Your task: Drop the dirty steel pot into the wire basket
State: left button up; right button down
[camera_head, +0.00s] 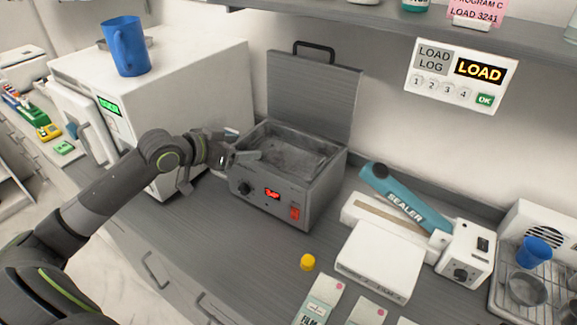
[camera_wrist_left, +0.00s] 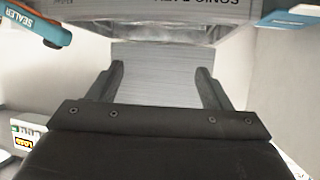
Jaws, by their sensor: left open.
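A round grey steel pot (camera_head: 527,290) sits on a wire rack (camera_head: 503,300) at the right edge; I cannot tell whether it is dirty. A steel bath (camera_head: 268,200) with its lid (camera_head: 315,95) raised stands in the middle. Its inside is grey and mottled; I cannot make out clearly whether a wire basket sits in it. My left gripper (camera_head: 240,146) is open and empty by the bath's left rim. In the left wrist view, its fingers (camera_wrist_left: 155,85) are apart with only a grey surface between them. My right gripper is not in view.
A white cabinet (camera_head: 190,80) with a blue jug (camera_head: 126,47) on top stands left of the bath. A teal-armed sealer (camera_head: 405,200), a white box (camera_head: 378,262) and a yellow cap (camera_head: 307,262) lie right of it. A blue cup (camera_head: 533,252) stands near the pot.

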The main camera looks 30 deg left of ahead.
pick_arm(q)
jog(key=shift+v, duration=1.45)
